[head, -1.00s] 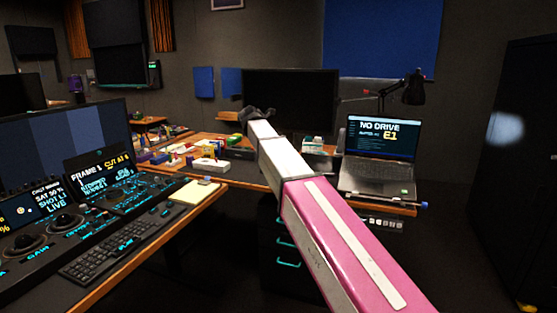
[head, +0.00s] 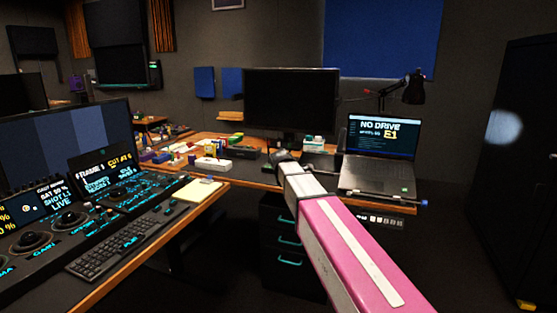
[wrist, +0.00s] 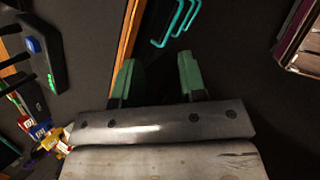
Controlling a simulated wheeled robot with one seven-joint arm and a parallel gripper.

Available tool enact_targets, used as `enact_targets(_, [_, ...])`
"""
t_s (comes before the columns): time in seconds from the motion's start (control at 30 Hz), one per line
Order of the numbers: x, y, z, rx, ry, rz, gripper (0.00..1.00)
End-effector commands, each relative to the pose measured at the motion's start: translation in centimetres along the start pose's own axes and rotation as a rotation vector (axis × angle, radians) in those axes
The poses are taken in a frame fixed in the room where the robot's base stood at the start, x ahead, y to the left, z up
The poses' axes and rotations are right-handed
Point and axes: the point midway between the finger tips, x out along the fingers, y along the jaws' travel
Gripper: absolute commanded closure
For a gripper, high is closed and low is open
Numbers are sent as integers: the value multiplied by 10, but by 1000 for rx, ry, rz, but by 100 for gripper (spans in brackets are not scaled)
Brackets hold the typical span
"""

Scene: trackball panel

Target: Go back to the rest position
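My gripper shows in the wrist view (wrist: 157,78) with its two green fingers apart and nothing between them. It is open, over dark floor beside the wooden desk edge. In the head view my pink and white arm reaches forward from the lower right, and its far end is in front of the back desk (head: 330,176). The fingers cannot be made out in the head view. The trackball panel (head: 50,235) is on the left desk, apart from my arm.
A laptop (head: 378,150) and a dark monitor (head: 290,98) stand on the back desk, with several small boxes (head: 212,163) to the left. Dark drawers (head: 285,235) stand beneath it. A keyboard (head: 122,243) and notepad (head: 196,190) lie on the left desk. The floor between is dark.

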Motion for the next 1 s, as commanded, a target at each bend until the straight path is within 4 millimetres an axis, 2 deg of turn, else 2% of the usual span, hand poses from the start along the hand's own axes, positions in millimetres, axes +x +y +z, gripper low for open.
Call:
enact_targets(0.03, [17,-35,5,110,18,-36,62])
enact_targets(0.2, [63,-118,13,507,62,-153,62])
enact_targets(0.3, [84,-168,16,743,71,-231,62])
enact_targets(0.5, [112,-264,18,1214,47,-396,62])
enact_targets(0.6, [118,-303,17,1419,20,-471,62])
enact_targets(0.7, [122,-331,16,1576,-9,-529,62])
enact_targets(0.8, [124,-348,15,1674,-31,-567,62])
enact_targets(1.0, [125,-355,14,1731,-45,-586,62])
